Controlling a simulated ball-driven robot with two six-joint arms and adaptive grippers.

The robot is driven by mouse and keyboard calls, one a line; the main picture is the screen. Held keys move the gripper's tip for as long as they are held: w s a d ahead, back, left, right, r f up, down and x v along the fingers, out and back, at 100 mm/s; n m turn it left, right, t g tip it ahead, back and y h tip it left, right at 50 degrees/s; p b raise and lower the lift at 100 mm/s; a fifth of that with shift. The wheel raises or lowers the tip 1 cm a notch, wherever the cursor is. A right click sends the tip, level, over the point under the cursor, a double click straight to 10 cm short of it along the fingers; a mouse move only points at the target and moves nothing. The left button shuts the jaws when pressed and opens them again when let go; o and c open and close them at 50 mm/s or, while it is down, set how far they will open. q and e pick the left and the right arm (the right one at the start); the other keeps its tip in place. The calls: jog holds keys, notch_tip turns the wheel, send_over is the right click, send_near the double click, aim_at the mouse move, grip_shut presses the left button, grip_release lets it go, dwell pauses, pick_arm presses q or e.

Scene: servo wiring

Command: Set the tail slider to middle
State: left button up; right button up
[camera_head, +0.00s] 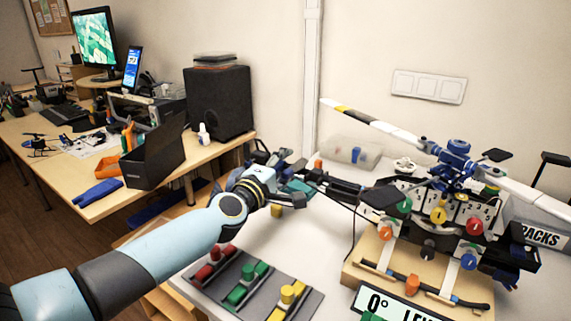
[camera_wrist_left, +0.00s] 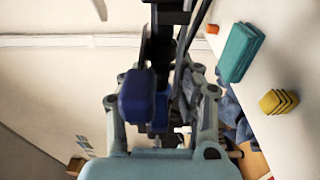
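The model helicopter (camera_head: 456,190) stands on a wooden stand at the right, with its dark tail boom (camera_head: 340,187) reaching left. My left gripper (camera_head: 290,182) is at the tail end of the boom. Dark tail parts (camera_wrist_left: 165,60) pass in front of its fingers in the left wrist view, beside a blue block-like part (camera_wrist_left: 137,97). The tail slider cannot be made out clearly there, nor whether the fingers touch it. A grey panel with red (camera_head: 214,261), green (camera_head: 247,282) and yellow (camera_head: 288,297) parts lies below. My right gripper is not in view.
A teal block (camera_wrist_left: 240,52) and a yellow block (camera_wrist_left: 279,102) lie on the white table near my left gripper. A clear box (camera_head: 350,152) stands by the wall. A sign (camera_head: 395,307) is at the front. A wooden desk (camera_head: 100,200) stands left.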

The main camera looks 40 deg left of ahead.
pick_arm(q)
jog(key=shift+o, duration=0.2)
jog(key=shift+s, duration=0.15)
jog(key=s+d, duration=0.2)
jog(key=s, duration=0.9)
jog(key=shift+s, duration=0.25)
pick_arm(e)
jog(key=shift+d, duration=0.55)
